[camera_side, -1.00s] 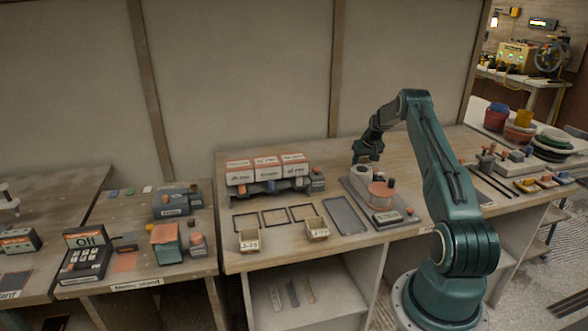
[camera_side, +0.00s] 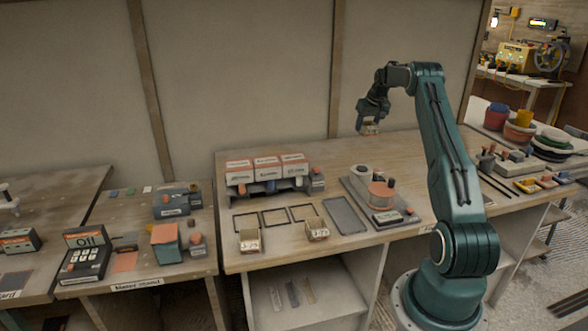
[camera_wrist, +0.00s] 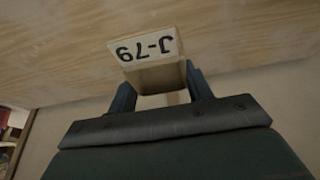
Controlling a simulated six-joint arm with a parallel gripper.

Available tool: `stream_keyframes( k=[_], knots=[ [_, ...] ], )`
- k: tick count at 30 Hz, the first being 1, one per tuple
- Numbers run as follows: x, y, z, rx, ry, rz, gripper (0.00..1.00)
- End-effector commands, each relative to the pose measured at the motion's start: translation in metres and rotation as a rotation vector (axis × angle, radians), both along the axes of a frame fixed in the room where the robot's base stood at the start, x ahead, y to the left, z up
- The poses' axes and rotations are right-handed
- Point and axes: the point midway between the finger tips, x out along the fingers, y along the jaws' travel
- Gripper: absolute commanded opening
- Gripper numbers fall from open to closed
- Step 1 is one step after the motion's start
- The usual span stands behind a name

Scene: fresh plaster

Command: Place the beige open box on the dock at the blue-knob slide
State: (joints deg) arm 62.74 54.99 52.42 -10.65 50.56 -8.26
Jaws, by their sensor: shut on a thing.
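My gripper (camera_side: 369,119) is shut on a beige open box (camera_side: 369,129), held in the air above the back of the bench. In the wrist view the box (camera_wrist: 155,73) sits between my two fingers (camera_wrist: 162,97), with a white label reading J-79 upside down. The slide with a blue knob (camera_side: 270,186) is in the middle of a row of slides carrying white-and-orange boxes. A dark, empty dock frame (camera_side: 274,217) lies on the bench in front of it, between two similar frames.
Two similar beige open boxes (camera_side: 249,240) (camera_side: 317,230) stand at the front edge. A grey tray (camera_side: 345,215) lies right of the frames. A grey base with a reddish round part (camera_side: 381,194) stands farther right. Bench behind it is clear.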

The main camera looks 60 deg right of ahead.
Motion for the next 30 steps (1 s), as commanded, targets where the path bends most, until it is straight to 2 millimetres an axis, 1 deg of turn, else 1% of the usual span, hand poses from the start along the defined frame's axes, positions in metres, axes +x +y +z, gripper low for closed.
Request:
stream_keyframes(
  k=[1,3,6,10,15,30],
  knots=[
    [0.000,-0.001,0.010,-0.003,-0.001,0.001,0.25],
    [0.000,0.000,0.021,-0.002,0.000,0.001,0.25],
    [0.000,-0.001,0.032,-0.001,0.000,-0.001,0.25],
    [0.000,0.000,0.041,0.000,0.000,0.000,0.25],
    [0.000,0.000,0.046,-0.001,-0.001,0.000,0.25],
    [0.000,0.000,0.045,0.000,0.000,0.000,0.25]
  ],
)
